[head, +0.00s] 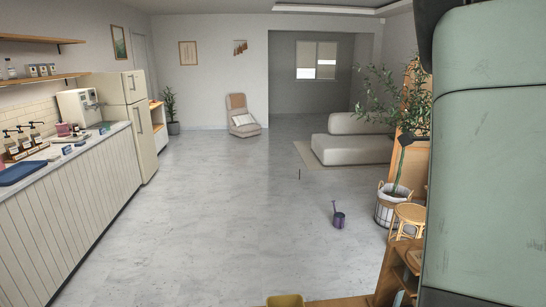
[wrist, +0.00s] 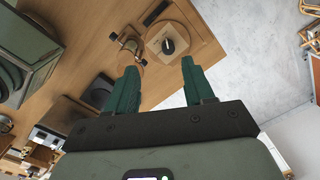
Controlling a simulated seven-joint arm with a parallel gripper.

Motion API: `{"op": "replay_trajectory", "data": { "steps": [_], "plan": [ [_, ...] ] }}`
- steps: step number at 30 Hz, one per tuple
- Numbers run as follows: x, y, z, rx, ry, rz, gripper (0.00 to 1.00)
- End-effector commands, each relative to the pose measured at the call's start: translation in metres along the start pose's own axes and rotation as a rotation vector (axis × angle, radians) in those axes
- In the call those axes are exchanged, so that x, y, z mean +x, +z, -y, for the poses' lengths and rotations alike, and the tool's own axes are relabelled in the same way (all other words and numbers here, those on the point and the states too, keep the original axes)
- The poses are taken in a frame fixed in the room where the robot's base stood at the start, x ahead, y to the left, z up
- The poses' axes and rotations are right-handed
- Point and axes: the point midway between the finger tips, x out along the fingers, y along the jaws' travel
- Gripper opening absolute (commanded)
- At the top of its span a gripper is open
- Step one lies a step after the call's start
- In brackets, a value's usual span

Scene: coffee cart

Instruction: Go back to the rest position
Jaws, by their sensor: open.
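My gripper (wrist: 159,66) shows in the wrist view with its two green fingers spread apart and nothing between them. It is above a wooden cart top (wrist: 95,45). I cannot tell how far below the fingers these things are. My gripper does not show in the head view.
A dark green machine (wrist: 12,45) stands at the left of the wrist view. In the head view, a counter (head: 60,205) runs along the left, a potted plant (head: 392,205) and stool (head: 408,216) stand at right, and a purple watering can (head: 338,219) sits on open floor.

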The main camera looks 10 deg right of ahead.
Motion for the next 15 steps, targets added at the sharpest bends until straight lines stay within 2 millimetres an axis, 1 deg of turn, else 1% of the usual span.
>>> {"op": "replay_trajectory", "data": {
  "steps": [1,2,3,5,6,8,9,11,12,14,15],
  "plan": [
    [-0.012,0.015,-0.013,-0.093,-0.021,0.025,0.53],
    [-0.019,0.024,-0.021,-0.165,-0.036,0.038,0.53],
    [-0.029,0.037,-0.035,-0.273,-0.057,0.054,0.53],
    [-0.042,0.056,-0.058,-0.448,-0.093,0.073,0.53],
    [-0.051,0.068,-0.074,-0.569,-0.12,0.08,0.53],
    [-0.062,0.084,-0.1,-0.752,-0.161,0.083,0.53],
    [-0.068,0.094,-0.117,-0.873,-0.19,0.08,0.53],
    [-0.076,0.106,-0.145,-1.059,-0.235,0.065,0.53],
    [-0.08,0.114,-0.163,-1.181,-0.267,0.05,0.53],
    [-0.084,0.121,-0.191,-1.364,-0.313,0.017,0.53],
    [-0.086,0.126,-0.208,-1.482,-0.343,-0.01,0.53]
  ]
}}
